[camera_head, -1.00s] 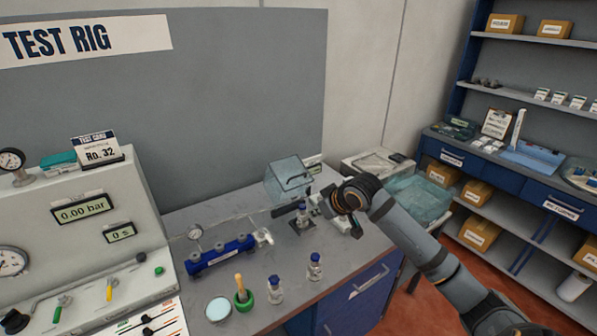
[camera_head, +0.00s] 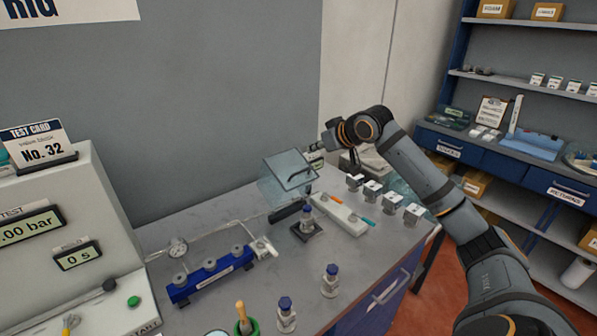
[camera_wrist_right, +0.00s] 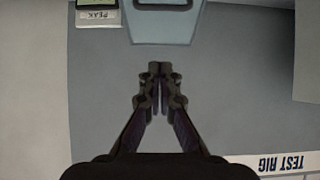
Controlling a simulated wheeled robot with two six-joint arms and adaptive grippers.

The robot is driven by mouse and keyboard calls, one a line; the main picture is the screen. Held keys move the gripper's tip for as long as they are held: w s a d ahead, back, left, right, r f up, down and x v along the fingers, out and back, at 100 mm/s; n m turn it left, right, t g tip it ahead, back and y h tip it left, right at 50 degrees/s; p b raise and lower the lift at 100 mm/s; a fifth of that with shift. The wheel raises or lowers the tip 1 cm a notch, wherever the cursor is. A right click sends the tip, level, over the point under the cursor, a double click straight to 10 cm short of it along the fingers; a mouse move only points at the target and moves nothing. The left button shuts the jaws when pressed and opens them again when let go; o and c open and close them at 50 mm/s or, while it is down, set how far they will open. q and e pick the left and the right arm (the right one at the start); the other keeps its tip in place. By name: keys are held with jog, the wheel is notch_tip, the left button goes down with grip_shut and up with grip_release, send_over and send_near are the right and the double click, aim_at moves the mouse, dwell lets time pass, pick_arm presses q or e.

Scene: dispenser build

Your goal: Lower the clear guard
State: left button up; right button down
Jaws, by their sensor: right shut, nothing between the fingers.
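The clear guard (camera_head: 288,176) is a see-through box with a dark handle. My left gripper is not in view.
A small display box marked PEAK (camera_wrist_right: 98,14) is close by the guard. A blue manifold (camera_head: 210,272) and bottles occupy the front. A grey back panel (camera_head: 200,110) rises behind.

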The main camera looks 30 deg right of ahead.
jog(key=p, duration=0.5)
send_over(302, 171)
jog(key=w, duration=0.3)
notch_tip(302, 171, down, 5)
jog(key=shift+a+f, duration=0.1)
jog(key=s, duration=0.1)
jog(key=s+f+p, duration=0.1)
jog(key=s+f, duration=0.1)
jog(key=shift+d+f+p, duration=0.25)
jog(key=shift+p, duration=0.1)
jog(key=shift+s+f, duration=0.1)
jog(key=shift+s, duration=0.05)
jog(key=shift+w+a+f, duration=0.1)
jog(key=shift+w+f, duration=0.05)
jog(key=shift+w, duration=0.05)
jog(key=shift+f, duration=0.1)
